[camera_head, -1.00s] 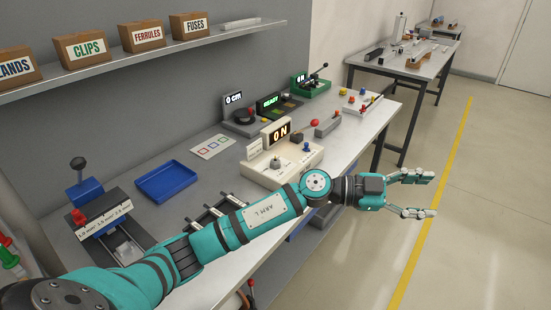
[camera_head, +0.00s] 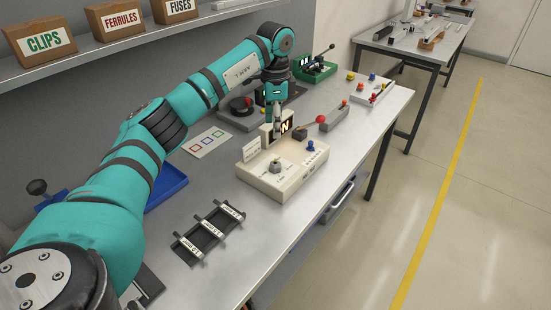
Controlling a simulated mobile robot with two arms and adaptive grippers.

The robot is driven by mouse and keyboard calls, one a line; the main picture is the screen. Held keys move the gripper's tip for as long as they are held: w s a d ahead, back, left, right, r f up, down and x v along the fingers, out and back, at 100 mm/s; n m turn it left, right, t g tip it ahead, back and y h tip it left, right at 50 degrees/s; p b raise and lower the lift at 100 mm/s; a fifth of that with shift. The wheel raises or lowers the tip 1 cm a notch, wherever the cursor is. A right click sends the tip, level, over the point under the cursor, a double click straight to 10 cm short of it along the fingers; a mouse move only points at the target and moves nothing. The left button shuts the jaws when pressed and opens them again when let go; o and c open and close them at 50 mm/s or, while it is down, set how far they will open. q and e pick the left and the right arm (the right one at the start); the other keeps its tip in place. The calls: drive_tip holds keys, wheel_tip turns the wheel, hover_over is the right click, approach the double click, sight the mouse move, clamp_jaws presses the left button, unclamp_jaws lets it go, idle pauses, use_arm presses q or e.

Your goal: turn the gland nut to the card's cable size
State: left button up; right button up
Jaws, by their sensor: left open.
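A cream box (camera_head: 283,180) stands on the bench with a lit display (camera_head: 287,127) at its back, partly hidden by my left gripper. A grey knob-like fitting (camera_head: 275,166), which looks like the gland nut, stands upright on its top. A small white card (camera_head: 252,150) stands at the box's back left; its print is too small to read. A blue knob (camera_head: 310,146) is at the right of the top. My left gripper (camera_head: 276,130) points down at the display, behind and above the fitting. It is open and holds nothing visible. My right gripper is not in view.
A black rack with labelled bars (camera_head: 210,230) lies in front left of the box. A blue tray (camera_head: 168,186) is partly behind my arm. A grey block with a red knob (camera_head: 335,117) and a green device (camera_head: 316,68) stand behind. The bench is clear between rack and box.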

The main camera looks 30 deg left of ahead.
use_arm(q)
hover_over(275, 163)
wheel_tip(275, 163, down, 4)
drive_tip(key=shift+a+f+p, duration=0.1)
drive_tip(key=shift+f+p, duration=0.05)
drive_tip(key=shift+p, duration=0.2)
wheel_tip(275, 163, down, 7)
drive_tip(key=shift+w+p, duration=0.1)
drive_tip(key=shift+p, duration=0.5)
wheel_tip(275, 163, down, 2)
drive_tip(key=shift+w+f, duration=0.1)
drive_tip(key=shift+f, duration=0.4)
drive_tip(key=c, duration=1.2)
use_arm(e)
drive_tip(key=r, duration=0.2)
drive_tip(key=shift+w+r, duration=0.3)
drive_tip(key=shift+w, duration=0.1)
